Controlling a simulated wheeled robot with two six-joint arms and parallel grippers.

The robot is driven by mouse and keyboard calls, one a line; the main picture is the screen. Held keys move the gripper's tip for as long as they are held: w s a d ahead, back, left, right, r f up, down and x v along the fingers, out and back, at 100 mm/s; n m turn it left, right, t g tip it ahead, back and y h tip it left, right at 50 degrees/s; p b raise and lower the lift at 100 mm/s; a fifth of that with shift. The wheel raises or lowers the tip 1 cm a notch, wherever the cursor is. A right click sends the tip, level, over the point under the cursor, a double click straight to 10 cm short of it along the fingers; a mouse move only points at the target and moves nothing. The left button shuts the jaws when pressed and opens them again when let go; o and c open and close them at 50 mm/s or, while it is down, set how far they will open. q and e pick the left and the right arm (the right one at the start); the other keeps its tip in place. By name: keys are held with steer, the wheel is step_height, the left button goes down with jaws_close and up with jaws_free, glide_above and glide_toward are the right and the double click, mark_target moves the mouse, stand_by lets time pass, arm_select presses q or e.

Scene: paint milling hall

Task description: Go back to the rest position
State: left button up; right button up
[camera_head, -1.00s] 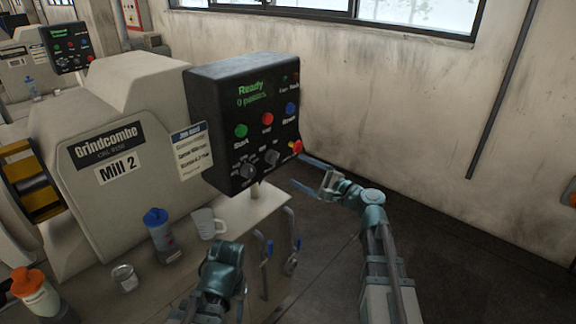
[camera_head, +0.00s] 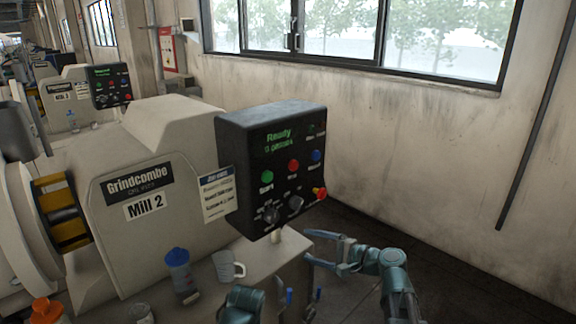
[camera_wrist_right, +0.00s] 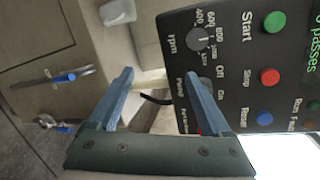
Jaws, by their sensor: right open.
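My right gripper (camera_head: 322,250) is open and empty in the head view, in front of and below the right side of the black control panel (camera_head: 277,160). In the right wrist view its two blue fingers (camera_wrist_right: 160,98) are spread apart, with the panel (camera_wrist_right: 235,70) to the right of them. The panel display reads "Ready".
Mill 2 (camera_head: 150,190) stands left of the panel. A blue-lidded bottle (camera_head: 178,272), a clear jug (camera_head: 228,266) and an orange-lidded bottle (camera_head: 46,310) are near its front. Blue-handled valves (camera_head: 290,297) are below. The floor right of my right arm is clear.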

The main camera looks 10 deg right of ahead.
steer(key=s+a+f+n+g+h+p, duration=0.2)
steer(key=s+a+f+n+g+h, duration=0.1)
steer(key=s+a+f+n+g, duration=0.65)
steer(key=s+d+f+n+g+h+p, duration=0.1)
steer(key=s+f+n+h, duration=0.3)
steer(key=s+h, duration=0.5)
steer(key=s+n, duration=0.2)
steer(key=shift+s+d+n+h, duration=0.2)
steer(key=shift+d+n+h, duration=0.1)
steer(key=shift+n+h, duration=0.1)
